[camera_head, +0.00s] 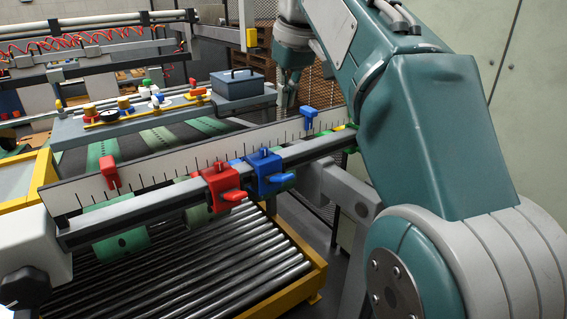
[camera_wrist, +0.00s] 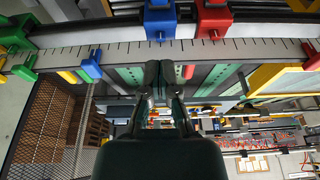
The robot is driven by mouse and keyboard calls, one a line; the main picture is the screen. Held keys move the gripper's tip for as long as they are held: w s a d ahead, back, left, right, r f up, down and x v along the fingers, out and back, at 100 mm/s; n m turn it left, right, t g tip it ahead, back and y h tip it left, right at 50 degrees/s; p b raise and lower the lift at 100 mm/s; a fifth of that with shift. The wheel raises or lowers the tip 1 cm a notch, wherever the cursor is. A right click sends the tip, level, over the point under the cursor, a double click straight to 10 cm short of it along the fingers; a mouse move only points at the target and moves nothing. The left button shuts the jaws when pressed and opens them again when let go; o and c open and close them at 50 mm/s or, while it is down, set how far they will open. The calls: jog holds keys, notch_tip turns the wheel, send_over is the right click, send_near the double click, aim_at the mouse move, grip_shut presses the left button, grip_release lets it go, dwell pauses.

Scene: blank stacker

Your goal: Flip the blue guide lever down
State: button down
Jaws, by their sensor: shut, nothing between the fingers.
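The blue guide (camera_head: 264,172) is clamped on the grey rail in the head view, just right of the red guide (camera_head: 220,188). Its blue lever (camera_head: 281,178) sticks out to the right, roughly level. In the wrist view the blue guide (camera_wrist: 159,20) is at the top middle, beside the red guide (camera_wrist: 213,20). My gripper (camera_wrist: 159,66) is shut and empty in the wrist view, its tips below the blue guide in the picture and apart from it. In the head view my gripper (camera_head: 289,82) is beyond the ruled bar, partly hidden by it.
A white ruled bar (camera_head: 150,172) runs along the rail, with a red stop (camera_head: 109,172) and another blue stop (camera_head: 308,118). Metal rollers (camera_head: 190,275) lie below. A blue-grey box (camera_head: 237,84) and a tray of coloured parts stand behind the bar.

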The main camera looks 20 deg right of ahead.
jog(key=shift+f, duration=0.15)
send_over(288, 175)
jog(key=w+a, duration=0.1)
jog(key=w, duration=0.2)
notch_tip(288, 175, down, 9)
jog(key=shift+r, duration=0.1)
jog(key=f, duration=0.1)
jog(key=s+f, duration=0.1)
jog(key=f, duration=0.1)
jog(key=shift+s+d, duration=0.1)
jog(key=shift+d, duration=0.1)
jog(key=shift+s+d+f, duration=0.1)
jog(key=shift+s+f, duration=0.15)
jog(key=shift+f, duration=0.3)
jog(key=shift+s+d+f+t, duration=0.1)
jog(key=shift+s+f+t, duration=0.2)
jog(key=shift+t, duration=0.4)
jog(key=shift+s+d+f+t+y, duration=0.15)
jog(key=shift+s+f+t+y, duration=0.3)
jog(key=shift+t, duration=0.45)
jog(key=shift+s+d+f+t+y, duration=0.1)
jog(key=shift+s+f+t+y, duration=0.15)
jog(key=shift+f+t, duration=0.4)
jog(key=shift+s+d+f+t+y, duration=0.1)
jog(key=shift+s+f+t, duration=0.2)
jog(key=shift+f, duration=0.6)
jog(key=shift+s+f+t+y, duration=0.2)
jog(key=shift+f+t, duration=0.35)
jog(key=shift+f, duration=0.25)
jog(key=shift+f, duration=0.15)
